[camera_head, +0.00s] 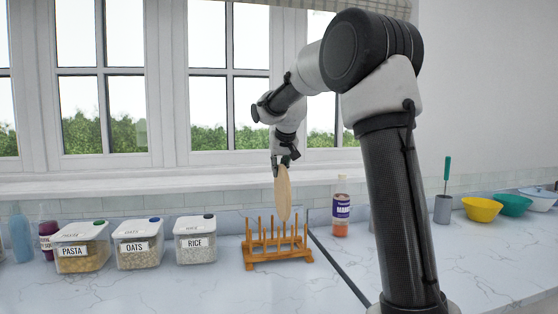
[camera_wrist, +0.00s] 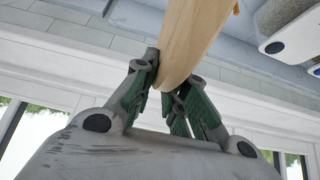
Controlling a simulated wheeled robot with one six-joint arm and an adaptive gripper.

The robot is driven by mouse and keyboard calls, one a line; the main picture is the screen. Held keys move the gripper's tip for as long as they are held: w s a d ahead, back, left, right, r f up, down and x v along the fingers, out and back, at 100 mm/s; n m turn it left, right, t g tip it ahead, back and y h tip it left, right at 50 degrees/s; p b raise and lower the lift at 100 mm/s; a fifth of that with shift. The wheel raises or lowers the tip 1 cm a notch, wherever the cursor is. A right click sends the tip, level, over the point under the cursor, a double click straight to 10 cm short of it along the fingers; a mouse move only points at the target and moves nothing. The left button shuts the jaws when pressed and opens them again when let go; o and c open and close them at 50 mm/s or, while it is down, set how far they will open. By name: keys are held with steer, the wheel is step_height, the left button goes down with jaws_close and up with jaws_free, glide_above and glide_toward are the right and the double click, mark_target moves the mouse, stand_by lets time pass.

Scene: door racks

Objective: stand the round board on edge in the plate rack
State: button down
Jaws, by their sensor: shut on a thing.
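The round board (camera_head: 283,195) is pale wood and hangs upright, seen nearly edge-on, in the head view. My gripper (camera_head: 284,163) is shut on its top edge. The wrist view shows the board (camera_wrist: 188,38) between the green-padded fingers of my gripper (camera_wrist: 168,88). The wooden plate rack (camera_head: 279,258) stands on the counter below, with several upright pegs. The board's lower edge shows at the height of the peg tops. I cannot tell whether it is between the pegs or behind them, or whether it touches the rack.
Clear tubs of pasta (camera_head: 83,248), oats (camera_head: 138,245) and rice (camera_head: 196,241) stand left of the rack. A purple-labelled bottle (camera_head: 341,208) stands right of it. Yellow (camera_head: 482,209) and green (camera_head: 513,205) bowls sit far right. A dark seam (camera_head: 338,266) crosses the counter. The front counter is clear.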

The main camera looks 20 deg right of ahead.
mark_target(279, 194)
steer(key=shift+f, duration=4.75)
steer(key=c, duration=1.4)
jaws_free()
steer(key=shift+o, duration=0.2)
steer(key=shift+r, duration=6)
